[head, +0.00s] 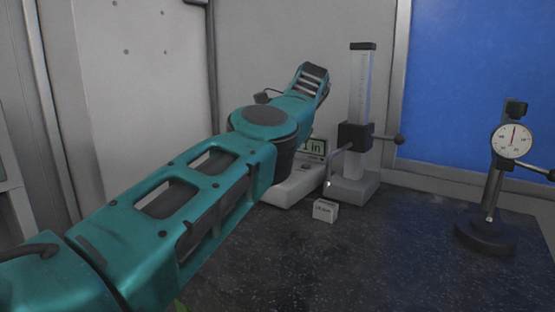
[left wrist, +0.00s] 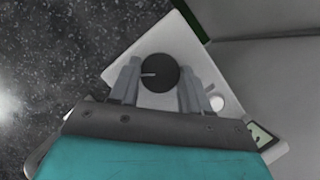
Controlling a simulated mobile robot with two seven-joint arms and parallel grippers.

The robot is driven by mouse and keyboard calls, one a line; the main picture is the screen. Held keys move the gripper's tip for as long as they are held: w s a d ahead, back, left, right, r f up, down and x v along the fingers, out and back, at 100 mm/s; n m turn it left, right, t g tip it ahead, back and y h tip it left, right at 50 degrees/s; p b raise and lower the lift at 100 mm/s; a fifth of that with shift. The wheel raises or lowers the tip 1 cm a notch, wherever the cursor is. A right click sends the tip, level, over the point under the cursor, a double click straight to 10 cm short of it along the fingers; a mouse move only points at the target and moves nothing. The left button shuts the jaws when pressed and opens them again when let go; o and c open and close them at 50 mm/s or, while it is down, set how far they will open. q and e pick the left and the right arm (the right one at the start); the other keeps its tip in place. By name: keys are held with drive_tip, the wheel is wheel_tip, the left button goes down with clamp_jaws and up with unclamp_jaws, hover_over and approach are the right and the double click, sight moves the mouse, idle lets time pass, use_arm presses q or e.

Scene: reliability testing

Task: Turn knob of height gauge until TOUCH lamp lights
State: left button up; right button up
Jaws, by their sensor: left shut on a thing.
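In the left wrist view, my left gripper (left wrist: 158,80) is shut on a round black knob (left wrist: 160,70) with a light pointer line, its fingers on either side. The knob sits on a white panel (left wrist: 153,99) with a small pale round spot (left wrist: 217,102); I cannot tell if this is the lamp. In the head view the height gauge (head: 361,90) stands upright at the back, with a black slider (head: 355,137) and an arm reaching above a small white block (head: 325,211). A display (head: 315,147) ending in "1 in" is partly hidden by my left arm, as is the gripper. My right gripper is out of view.
A dial indicator (head: 513,141) on a round black stand (head: 486,232) is at the right. The dark speckled bench (head: 385,255) is clear in front. A grey wall and a blue panel (head: 480,80) close off the back.

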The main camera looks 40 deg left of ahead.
use_arm(q)
drive_tip(key=o, duration=1.1)
